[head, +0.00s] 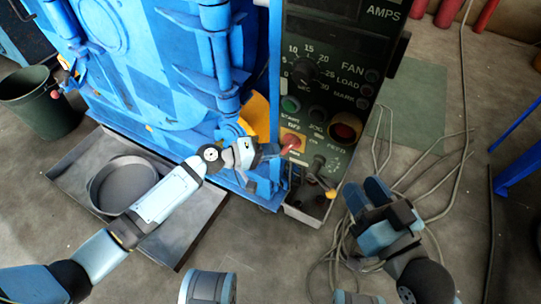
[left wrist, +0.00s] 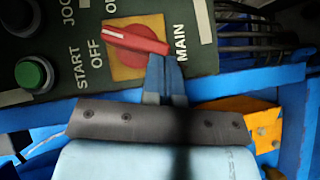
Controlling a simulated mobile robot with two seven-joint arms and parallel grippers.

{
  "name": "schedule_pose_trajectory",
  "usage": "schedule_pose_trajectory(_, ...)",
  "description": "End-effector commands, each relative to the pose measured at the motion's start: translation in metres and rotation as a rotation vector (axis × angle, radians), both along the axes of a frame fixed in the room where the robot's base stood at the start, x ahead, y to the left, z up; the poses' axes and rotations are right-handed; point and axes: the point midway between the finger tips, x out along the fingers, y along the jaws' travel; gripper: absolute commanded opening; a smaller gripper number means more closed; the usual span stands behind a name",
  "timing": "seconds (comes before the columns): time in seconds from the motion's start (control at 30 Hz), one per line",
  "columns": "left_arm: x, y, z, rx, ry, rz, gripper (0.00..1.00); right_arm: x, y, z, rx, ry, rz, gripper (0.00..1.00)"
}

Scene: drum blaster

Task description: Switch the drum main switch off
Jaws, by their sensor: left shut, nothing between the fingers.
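The main switch is a red handle (left wrist: 137,40) on an orange square plate (left wrist: 125,65), beside the label MAIN. In the left wrist view the handle lies nearly level, tilted slightly down to the right. In the head view the switch (head: 292,142) sits low on the dark control panel (head: 325,100). My left gripper (left wrist: 164,66) is shut and empty. Its tips are right at the handle's right end; I cannot tell if they touch it. It also shows in the head view (head: 278,153). My right gripper (head: 368,190) hangs over the floor, right of the panel, away from the switch.
A green button (left wrist: 33,74) is left of the switch. The blue machine (head: 165,75) stands to the left. A tray (head: 75,180) and loose cables (head: 440,190) lie on the floor.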

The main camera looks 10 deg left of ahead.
Motion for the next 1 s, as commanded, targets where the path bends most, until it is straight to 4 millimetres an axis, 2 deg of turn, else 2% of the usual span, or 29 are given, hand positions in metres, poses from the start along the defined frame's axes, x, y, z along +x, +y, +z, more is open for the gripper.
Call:
schedule_pose_trajectory(0.03, -0.001, -0.001, -0.008, -0.030, 0.010, 0.000, 0.00, 0.000, 0.000, -0.015, -0.013, 0.022, 0.008, 0.38)
schedule_pose_trajectory(0.1, -0.001, -0.003, -0.009, -0.073, 0.025, 0.001, 0.00, 0.000, 0.001, -0.026, -0.031, 0.055, 0.020, 0.38)
schedule_pose_trajectory(0.3, -0.001, -0.004, -0.010, -0.067, 0.024, 0.000, 0.00, -0.001, 0.003, -0.043, -0.064, 0.113, 0.042, 0.38)
schedule_pose_trajectory(1.0, -0.002, -0.007, -0.012, -0.065, 0.024, 0.000, 0.00, 0.002, 0.001, -0.043, -0.089, 0.087, 0.042, 0.38)
